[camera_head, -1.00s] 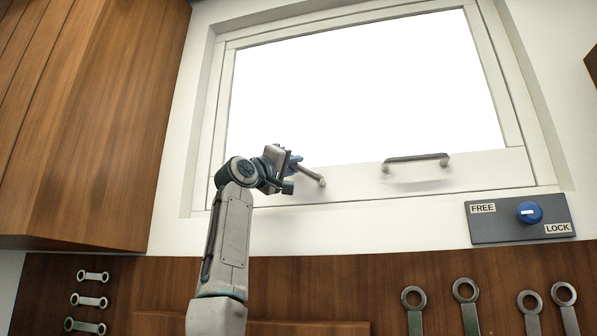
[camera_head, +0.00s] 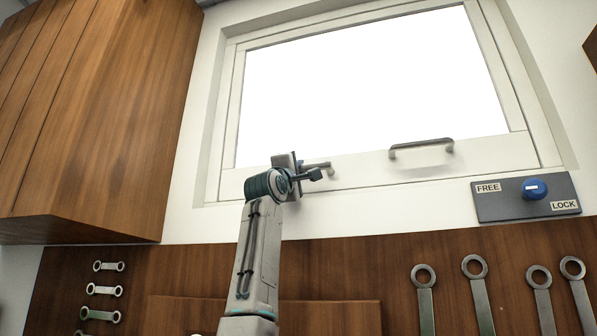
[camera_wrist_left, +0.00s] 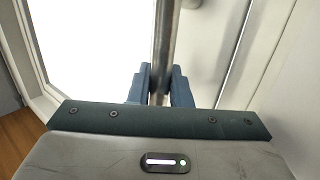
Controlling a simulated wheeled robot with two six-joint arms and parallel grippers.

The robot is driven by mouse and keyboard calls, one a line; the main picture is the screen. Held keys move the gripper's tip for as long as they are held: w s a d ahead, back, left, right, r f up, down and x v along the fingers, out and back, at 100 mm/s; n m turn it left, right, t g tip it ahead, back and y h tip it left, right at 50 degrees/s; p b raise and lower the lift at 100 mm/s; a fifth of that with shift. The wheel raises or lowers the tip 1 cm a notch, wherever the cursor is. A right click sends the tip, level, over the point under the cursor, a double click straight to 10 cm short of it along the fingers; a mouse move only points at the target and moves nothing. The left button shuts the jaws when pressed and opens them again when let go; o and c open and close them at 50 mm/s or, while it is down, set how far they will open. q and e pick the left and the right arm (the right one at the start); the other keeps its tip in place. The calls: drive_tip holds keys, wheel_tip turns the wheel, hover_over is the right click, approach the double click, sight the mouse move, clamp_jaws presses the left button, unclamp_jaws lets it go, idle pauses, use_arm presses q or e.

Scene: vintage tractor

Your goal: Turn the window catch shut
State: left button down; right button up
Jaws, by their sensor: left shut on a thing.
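The blue round knob (camera_head: 535,188) sits on a dark grey plate (camera_head: 505,207) right of the window's lower edge. Its labels read FREE at upper left and LOCK at lower right. A short white mark lies roughly level on the knob. My left gripper (camera_head: 304,174) is at the lower left of the window, far left of the knob. Its blue fingers (camera_wrist_left: 160,88) are shut around a grey metal bar handle (camera_wrist_left: 163,45), whose end (camera_head: 331,170) shows in the head view. My right gripper is out of view.
The white-framed window (camera_head: 380,90) has a second, free bar handle (camera_head: 421,147) between my left gripper and the knob. A wooden cabinet (camera_head: 95,110) stands at the left. Several wrenches (camera_head: 480,290) hang on the wooden panel below.

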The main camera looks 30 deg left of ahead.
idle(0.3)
use_arm(q)
drive_tip(key=c, duration=1.4)
unclamp_jaws()
drive_tip(key=shift+o, duration=0.2)
drive_tip(key=shift+s+f+b, duration=0.35)
drive_tip(key=shift+f+b, duration=0.05)
drive_tip(key=shift+b, duration=0.05)
drive_tip(key=b+v, duration=0.6)
drive_tip(key=v, duration=0.3)
drive_tip(key=shift+s, duration=0.4)
drive_tip(key=shift+d+f, duration=0.1)
